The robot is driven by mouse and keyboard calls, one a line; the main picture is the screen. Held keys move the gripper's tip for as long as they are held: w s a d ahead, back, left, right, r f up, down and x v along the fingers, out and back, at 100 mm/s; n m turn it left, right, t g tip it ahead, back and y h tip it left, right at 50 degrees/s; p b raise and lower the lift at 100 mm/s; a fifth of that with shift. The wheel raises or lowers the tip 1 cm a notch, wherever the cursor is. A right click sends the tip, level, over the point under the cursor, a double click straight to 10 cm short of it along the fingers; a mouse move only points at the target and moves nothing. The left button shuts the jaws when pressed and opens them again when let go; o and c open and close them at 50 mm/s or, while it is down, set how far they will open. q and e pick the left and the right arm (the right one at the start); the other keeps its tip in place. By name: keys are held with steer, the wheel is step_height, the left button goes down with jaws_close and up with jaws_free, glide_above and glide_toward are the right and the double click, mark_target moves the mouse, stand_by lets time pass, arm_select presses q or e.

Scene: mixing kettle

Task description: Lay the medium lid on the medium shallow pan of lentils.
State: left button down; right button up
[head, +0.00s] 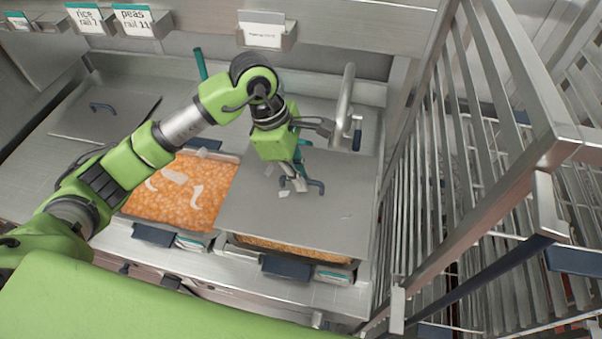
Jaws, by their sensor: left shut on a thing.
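A flat grey metal lid (255,215) with a dark blue loop handle (316,187) is over the right pan (355,264), slightly askew. A strip of orange contents shows along the pan's front, below the lid's edge. I cannot tell whether the lid rests fully on the rim. My left gripper (294,184) points down at the lid's middle and is shut on the lid's handle. The left pan beside it is open and holds orange lentil-like food (185,195) with white scraps on top. My right gripper is not in view.
Another grey lid (125,118) with a blue handle lies on the left of the steel counter. A metal faucet (344,105) stands behind the right pan. A tall wire rack (480,150) rises close on the right. Label holders (137,20) line the back rail.

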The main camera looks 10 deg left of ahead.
mark_target(301, 196)
arm_select(q)
step_height(301, 196, down, 5)
steer(key=shift+d+r+b, duration=0.1)
steer(key=shift+b, duration=0.8)
steer(key=shift+r, duration=0.2)
steer(key=shift+f+b, duration=0.3)
steer(key=shift+b, duration=0.15)
steer(key=shift+b, duration=0.35)
steer(key=shift+f, duration=0.15)
steer(key=shift+f+b, duration=0.95)
steer(key=shift+b, duration=0.2)
steer(key=shift+f, duration=0.15)
